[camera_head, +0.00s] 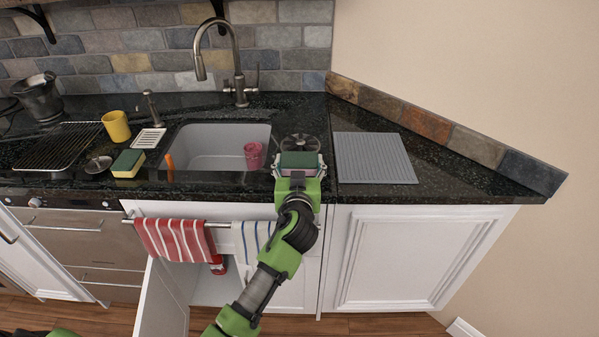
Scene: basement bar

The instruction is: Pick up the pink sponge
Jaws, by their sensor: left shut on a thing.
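My left gripper (299,170) is at the front edge of the counter, just right of the sink. It is shut on the pink sponge (299,159), which shows a dark green top and only a little pink at its edges. The fingers hide most of the sponge's sides. I cannot tell whether the sponge touches the counter. My right gripper is not in view.
A round dark rack (300,142) stands just behind the sponge. A pink cup (253,152) is in the sink (205,136). A green-topped yellow sponge (128,162) and yellow mug (116,126) are left. A grey mat (374,158) lies right. A cabinet door (160,302) stands open below.

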